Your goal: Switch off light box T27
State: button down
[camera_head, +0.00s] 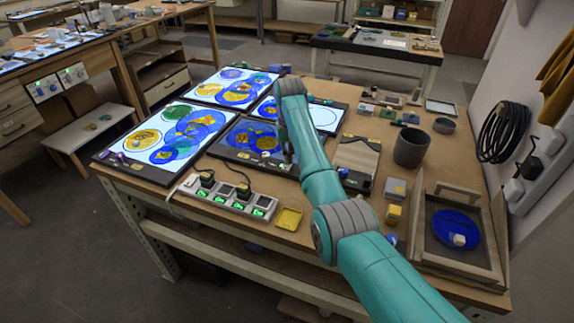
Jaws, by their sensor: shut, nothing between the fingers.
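Several light boxes lie on the near wooden table, and no label reading T27 is legible. The front-left box (122,150) and the back-left box (207,87) are lit white under blue and yellow glass discs. A back-right box (327,117) is also lit, partly hidden by my arm. The front-middle box (226,150) looks dark. A power strip (236,207) with several green-lit switches and black plugs lies at the table's front edge. My gripper (289,153) is shut, partly hidden by my arm, and appears over the dark box's right side, apart from the strip.
A yellow tray (289,219) lies right of the strip. A dark cup (410,148), small blocks and a wooden tray (430,243) with a blue disc fill the right side. Cables hang on the wall (504,132). Other worktables stand behind and left.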

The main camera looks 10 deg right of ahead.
jog(key=shift+f, duration=0.15)
jog(key=shift+r, duration=3.55)
